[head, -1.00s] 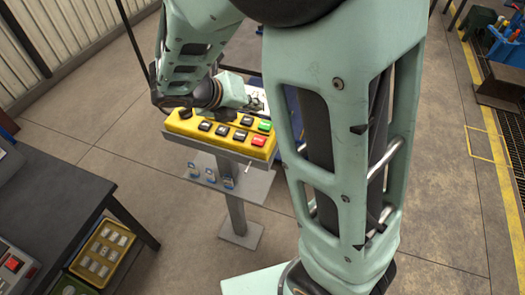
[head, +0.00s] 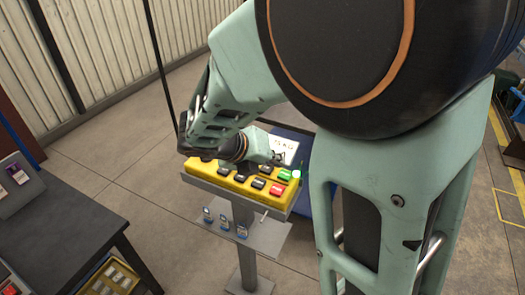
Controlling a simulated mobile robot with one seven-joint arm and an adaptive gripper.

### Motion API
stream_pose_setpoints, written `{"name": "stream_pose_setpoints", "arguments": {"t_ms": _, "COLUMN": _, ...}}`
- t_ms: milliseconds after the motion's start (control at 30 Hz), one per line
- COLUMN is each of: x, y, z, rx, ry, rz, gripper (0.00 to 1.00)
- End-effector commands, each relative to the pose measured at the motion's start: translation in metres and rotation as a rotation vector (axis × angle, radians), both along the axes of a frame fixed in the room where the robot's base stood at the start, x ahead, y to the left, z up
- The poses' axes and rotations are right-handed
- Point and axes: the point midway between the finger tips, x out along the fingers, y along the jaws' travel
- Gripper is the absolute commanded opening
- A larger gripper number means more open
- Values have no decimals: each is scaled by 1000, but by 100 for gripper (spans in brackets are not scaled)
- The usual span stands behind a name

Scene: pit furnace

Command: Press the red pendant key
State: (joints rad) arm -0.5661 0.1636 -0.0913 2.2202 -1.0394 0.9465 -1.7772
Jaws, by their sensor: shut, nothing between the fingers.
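The yellow pendant box (head: 222,181) sits on a grey pedestal in the head view, with several black keys on its top face. The red pendant key (head: 277,189) is at its near right corner, with nothing covering it. My gripper (head: 279,158) is shut and empty, above the far side of the box. It is behind the red key in the picture and looks apart from it. The wrist hides some keys on the left.
Below is a grey shelf (head: 262,240) with several blue-and-white tags. A dark table (head: 70,225) is at left, with a yellow tray (head: 112,279) beneath. My arm fills the right. Open floor lies between table and pedestal.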

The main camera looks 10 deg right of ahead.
Motion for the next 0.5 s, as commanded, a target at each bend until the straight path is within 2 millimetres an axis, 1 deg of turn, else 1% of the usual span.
{"name": "stream_pose_setpoints", "arguments": {"t_ms": 33, "x": 0, "y": 0, "z": -11, "rx": 0, "ry": -1, "rz": 1, "gripper": 0}}
{"name": "stream_pose_setpoints", "arguments": {"t_ms": 500, "x": 0, "y": 0, "z": -61, "rx": -1, "ry": 1, "rz": -1, "gripper": 0}}
